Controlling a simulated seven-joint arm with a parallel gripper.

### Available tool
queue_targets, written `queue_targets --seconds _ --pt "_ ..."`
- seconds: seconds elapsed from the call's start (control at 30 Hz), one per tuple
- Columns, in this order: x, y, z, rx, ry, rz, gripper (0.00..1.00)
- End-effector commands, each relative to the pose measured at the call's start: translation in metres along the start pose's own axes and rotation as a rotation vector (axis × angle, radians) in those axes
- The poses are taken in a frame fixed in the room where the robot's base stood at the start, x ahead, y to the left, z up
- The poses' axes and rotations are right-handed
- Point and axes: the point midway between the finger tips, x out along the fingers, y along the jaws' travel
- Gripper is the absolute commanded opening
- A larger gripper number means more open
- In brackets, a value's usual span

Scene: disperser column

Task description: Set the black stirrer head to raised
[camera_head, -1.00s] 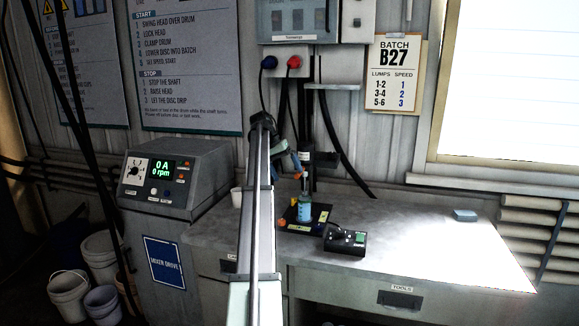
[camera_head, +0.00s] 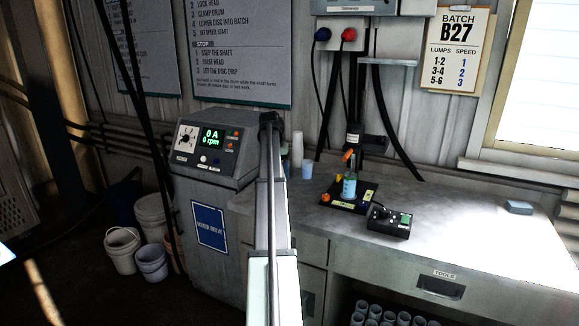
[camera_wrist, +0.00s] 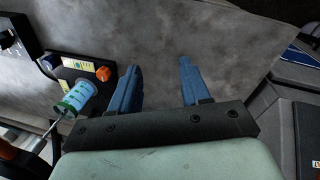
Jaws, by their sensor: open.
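The small stirrer stands on the bench in the head view, with a dark upright column and a black head (camera_head: 374,141) high on it. An orange part (camera_head: 349,157) sits below the head, above a clear beaker of blue liquid (camera_head: 349,188) on a black base (camera_head: 341,205). In the wrist view the beaker (camera_wrist: 76,97) is left of my gripper (camera_wrist: 160,64), with a thin shaft at its lower end and an orange knob (camera_wrist: 103,74) on the base. My gripper's blue fingers are apart and empty, over bare bench. The head's exact height setting is unclear.
A black control box (camera_head: 389,222) lies right of the stirrer. Pale cups (camera_head: 307,170) stand to its left. The mixer drive cabinet (camera_head: 209,215) is at the left, with buckets (camera_head: 121,250) beside it. The bench's right part is mostly clear, except for a blue block (camera_head: 518,207).

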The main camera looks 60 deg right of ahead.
Motion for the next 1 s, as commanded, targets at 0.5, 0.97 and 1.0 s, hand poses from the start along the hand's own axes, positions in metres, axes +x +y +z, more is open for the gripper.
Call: queue_targets --seconds 0.5,0.97,1.0 --pt "0.025 -0.051 0.022 -0.070 0.010 -0.007 0.46" --pt "0.026 -0.053 0.023 -0.073 0.011 -0.008 0.46" --pt "0.026 -0.051 0.023 -0.071 0.011 -0.008 0.46"
